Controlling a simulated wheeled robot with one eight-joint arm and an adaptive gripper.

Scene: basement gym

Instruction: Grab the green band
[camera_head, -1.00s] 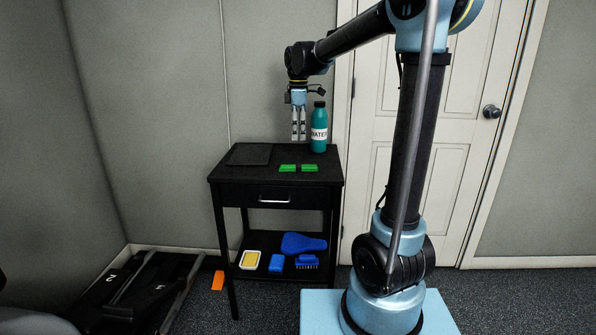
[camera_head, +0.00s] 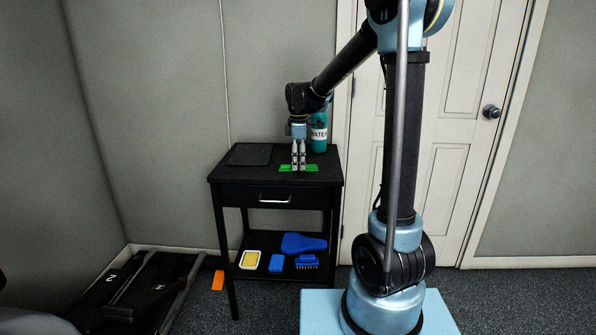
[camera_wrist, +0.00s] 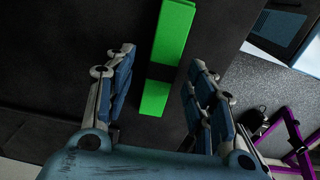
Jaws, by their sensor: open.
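The green band (camera_head: 285,168) lies on the black top of the small cart, showing as two green pieces in line. In the wrist view the green band (camera_wrist: 172,35) has a long piece and a short piece with a dark gap between them. My gripper (camera_head: 299,167) points down right at the band and hides its middle in the head view. In the wrist view my gripper (camera_wrist: 160,62) is open and empty, with one finger on each side of the green strip. I cannot tell whether the fingertips touch the top.
A teal water bottle (camera_head: 319,130) stands just behind and right of my gripper. A dark flat pad (camera_head: 250,154) lies at the left of the cart top (camera_head: 230,174). The lower shelf holds blue items and a yellow-and-white one (camera_head: 249,260). An orange block (camera_head: 218,280) is on the floor.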

